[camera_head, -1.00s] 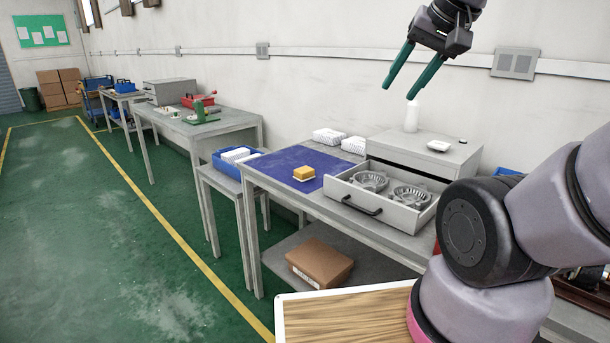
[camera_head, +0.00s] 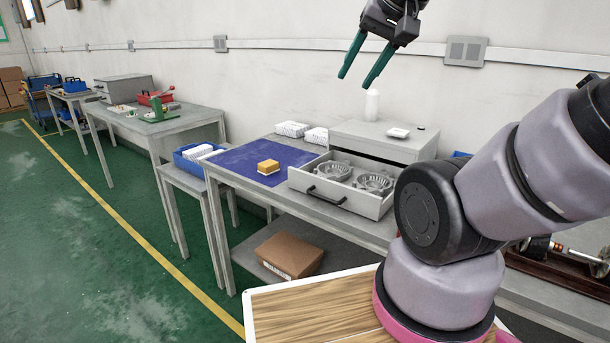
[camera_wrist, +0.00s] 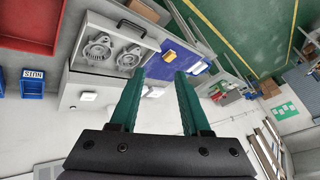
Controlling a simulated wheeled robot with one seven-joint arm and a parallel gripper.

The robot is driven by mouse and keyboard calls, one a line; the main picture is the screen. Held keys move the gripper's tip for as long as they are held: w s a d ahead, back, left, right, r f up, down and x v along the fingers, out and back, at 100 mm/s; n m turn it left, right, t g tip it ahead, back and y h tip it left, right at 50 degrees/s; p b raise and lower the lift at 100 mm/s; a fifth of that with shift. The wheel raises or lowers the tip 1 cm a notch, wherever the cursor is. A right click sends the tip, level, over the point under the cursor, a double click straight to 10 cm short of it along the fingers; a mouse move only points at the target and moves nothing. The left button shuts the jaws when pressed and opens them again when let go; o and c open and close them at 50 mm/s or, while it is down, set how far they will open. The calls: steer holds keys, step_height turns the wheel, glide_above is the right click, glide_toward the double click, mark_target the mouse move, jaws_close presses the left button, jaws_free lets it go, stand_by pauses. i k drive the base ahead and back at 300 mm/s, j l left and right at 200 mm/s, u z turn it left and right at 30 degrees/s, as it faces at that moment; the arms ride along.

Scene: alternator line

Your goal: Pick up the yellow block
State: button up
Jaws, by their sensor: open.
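The yellow block (camera_head: 268,166) sits on a blue mat (camera_head: 232,163) on the near workbench, with a white layer or base under it. In the wrist view the yellow block (camera_wrist: 169,56) shows small, beyond the fingertips. My gripper (camera_head: 360,80) is open and empty, with green fingers, raised in the air well above the bench and to the right of the block. In the wrist view my gripper (camera_wrist: 163,75) has its two fingers apart with nothing between them.
Right of the mat, an open drawer (camera_head: 325,196) holds two round metal parts. A white bottle (camera_head: 371,105) and small dish (camera_head: 398,133) stand on the drawer cabinet. A blue bin (camera_head: 190,162) is at left. Green floor lies open at left.

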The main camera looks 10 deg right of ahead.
mark_target(269, 166)
steer(key=i+j, duration=1.15)
steer(key=j, duration=0.1)
